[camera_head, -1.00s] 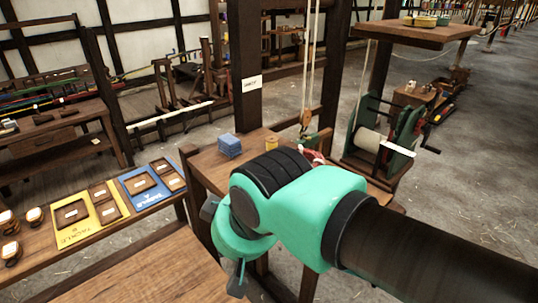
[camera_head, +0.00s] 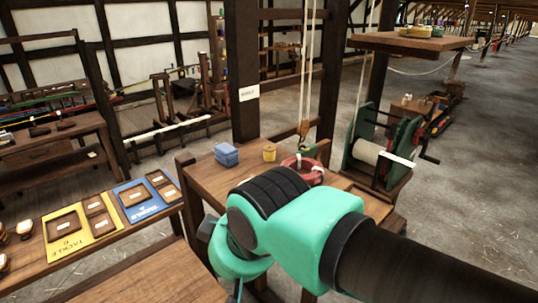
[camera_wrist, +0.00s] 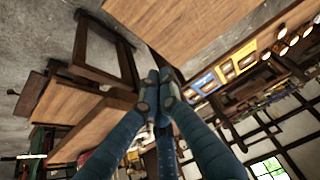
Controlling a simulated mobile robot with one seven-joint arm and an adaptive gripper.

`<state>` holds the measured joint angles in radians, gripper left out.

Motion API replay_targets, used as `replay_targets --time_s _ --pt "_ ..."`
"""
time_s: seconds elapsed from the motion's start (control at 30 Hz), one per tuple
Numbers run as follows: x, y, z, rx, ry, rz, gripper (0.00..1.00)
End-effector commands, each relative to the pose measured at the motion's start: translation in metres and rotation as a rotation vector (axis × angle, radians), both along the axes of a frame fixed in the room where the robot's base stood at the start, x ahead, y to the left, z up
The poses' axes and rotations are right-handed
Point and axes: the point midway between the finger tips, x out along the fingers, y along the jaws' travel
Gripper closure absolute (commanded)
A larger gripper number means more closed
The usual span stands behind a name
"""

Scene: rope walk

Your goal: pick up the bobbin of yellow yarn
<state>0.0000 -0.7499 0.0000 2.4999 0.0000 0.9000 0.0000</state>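The bobbin of yellow yarn (camera_head: 269,153) stands upright on the small wooden bench (camera_head: 205,172) in the head view, between a blue stack and a red ring. In the head view my teal and black wrist is in front of the bench, nearer the camera than the bobbin, and hides my fingers. In the wrist view my gripper (camera_wrist: 156,88) shows its blue fingers with the tips together and nothing visible between them. I cannot make out the bobbin in the wrist view. The gripper is apart from the bobbin.
A blue stack (camera_head: 226,154) and a red ring (camera_head: 303,168) flank the bobbin. A dark post (camera_head: 243,60) and hanging ropes rise behind. A green-framed winch (camera_head: 378,150) stands right. Yellow (camera_head: 75,243) and blue trays lie on the left table.

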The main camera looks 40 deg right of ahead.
Motion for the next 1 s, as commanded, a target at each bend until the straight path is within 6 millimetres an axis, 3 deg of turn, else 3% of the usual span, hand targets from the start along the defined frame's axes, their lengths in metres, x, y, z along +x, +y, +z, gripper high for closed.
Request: replay_targets --time_s 0.17,0.4,0.47,0.77,1.0 --pt "0.000 0.000 0.000 0.000 0.000 0.000 1.00" --pt "0.000 0.000 0.000 0.000 0.000 0.000 0.50" --pt "0.000 0.000 0.000 0.000 0.000 0.000 0.41" --pt "0.001 0.000 0.001 0.000 0.000 0.000 0.41" --pt "0.016 -0.007 0.020 -0.011 0.021 -0.003 0.41"
